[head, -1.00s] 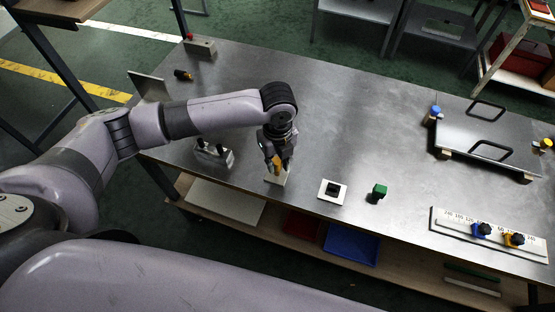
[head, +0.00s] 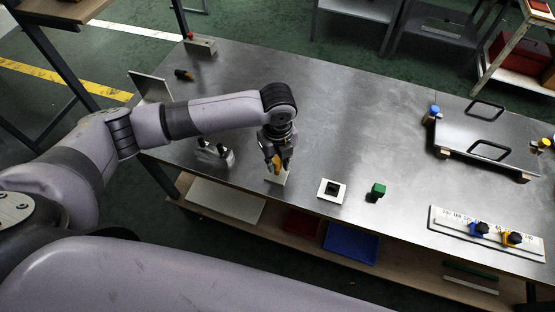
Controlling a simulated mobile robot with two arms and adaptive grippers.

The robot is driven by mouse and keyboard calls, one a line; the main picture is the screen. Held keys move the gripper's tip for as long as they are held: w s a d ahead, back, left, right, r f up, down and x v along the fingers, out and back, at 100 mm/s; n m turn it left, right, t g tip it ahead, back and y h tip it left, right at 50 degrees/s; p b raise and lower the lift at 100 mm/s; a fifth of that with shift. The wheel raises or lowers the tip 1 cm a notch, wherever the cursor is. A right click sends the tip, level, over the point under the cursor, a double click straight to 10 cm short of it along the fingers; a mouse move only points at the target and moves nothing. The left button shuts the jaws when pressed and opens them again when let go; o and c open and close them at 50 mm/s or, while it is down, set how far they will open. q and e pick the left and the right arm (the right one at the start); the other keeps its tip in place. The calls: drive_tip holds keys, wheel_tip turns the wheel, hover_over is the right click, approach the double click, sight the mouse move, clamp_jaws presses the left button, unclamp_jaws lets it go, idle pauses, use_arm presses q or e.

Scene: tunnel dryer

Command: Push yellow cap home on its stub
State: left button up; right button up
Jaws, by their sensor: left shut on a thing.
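The yellow cap (head: 275,164) is between the fingers of my left gripper (head: 276,167), which is shut on it. The cap sits over a small pale block (head: 277,177) near the table's front edge. The stub itself is hidden by the cap and the fingers, so I cannot tell how far down the cap sits. The gripper points down at the block from above. My right gripper is not in view.
A white plate with a black square centre (head: 331,191) and a green block (head: 377,191) stand to the right. A pale block with dark pegs (head: 216,156) is left. A scale board (head: 485,232) and a panel with handles (head: 487,143) lie farther right. The table's middle (head: 350,110) is clear.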

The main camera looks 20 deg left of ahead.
sight(278, 163)
use_arm(q)
drive_tip(key=shift+r, duration=0.1)
drive_tip(key=shift+p, duration=0.4)
idle(0.7)
drive_tip(key=shift+p, duration=0.4)
drive_tip(key=shift+f+b, duration=0.7)
drive_tip(key=shift+f, duration=1.05)
drive_tip(key=o, duration=1)
